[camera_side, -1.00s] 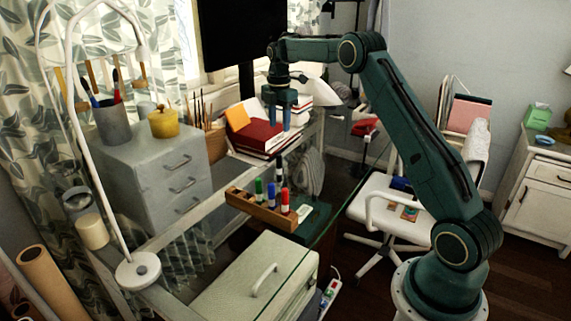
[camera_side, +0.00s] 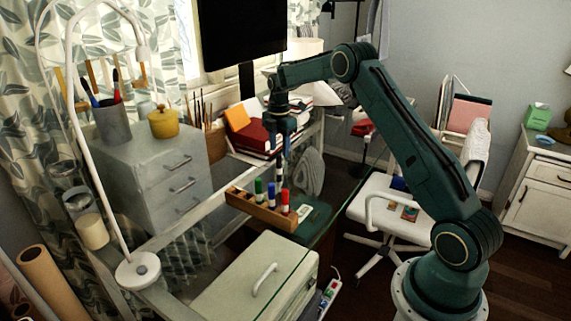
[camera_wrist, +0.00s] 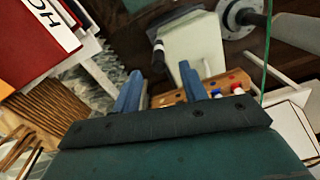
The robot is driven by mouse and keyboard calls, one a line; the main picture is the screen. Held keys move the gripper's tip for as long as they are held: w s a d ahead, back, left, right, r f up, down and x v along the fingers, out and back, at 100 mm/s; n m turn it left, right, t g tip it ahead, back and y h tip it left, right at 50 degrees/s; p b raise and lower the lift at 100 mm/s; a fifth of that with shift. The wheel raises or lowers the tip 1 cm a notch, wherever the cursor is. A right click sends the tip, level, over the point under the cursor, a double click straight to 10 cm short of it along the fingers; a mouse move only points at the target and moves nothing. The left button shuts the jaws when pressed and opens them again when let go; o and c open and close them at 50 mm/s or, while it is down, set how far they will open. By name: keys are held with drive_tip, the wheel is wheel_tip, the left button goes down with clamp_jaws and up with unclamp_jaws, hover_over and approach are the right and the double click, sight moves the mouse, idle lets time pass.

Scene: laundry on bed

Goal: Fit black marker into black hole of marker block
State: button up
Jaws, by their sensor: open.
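The black marker (camera_side: 281,174), white with a black cap, stands upright beyond the marker block. My gripper (camera_side: 281,151) is open and points down just above it. In the wrist view, the marker (camera_wrist: 157,52) shows between and just past the two blue fingertips (camera_wrist: 161,72), and the fingers are not closed on it. The wooden marker block (camera_side: 246,203) lies on the desk in front of the marker, holding green, blue and red markers. The black hole cannot be made out. In the wrist view, the fingers partly hide the block (camera_wrist: 171,98).
Stacked books (camera_side: 256,140) lie just behind my gripper. A grey drawer unit (camera_side: 150,170) stands left, with a lamp base (camera_side: 137,269) in front. A pale box with a handle (camera_side: 250,280) is in front of the block. A dark green mat (camera_side: 318,218) lies right of the block.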

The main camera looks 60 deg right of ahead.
sight(279, 155)
drive_tip(key=shift+w+f, duration=0.1)
drive_tip(key=shift+f, duration=2.45)
clamp_jaws()
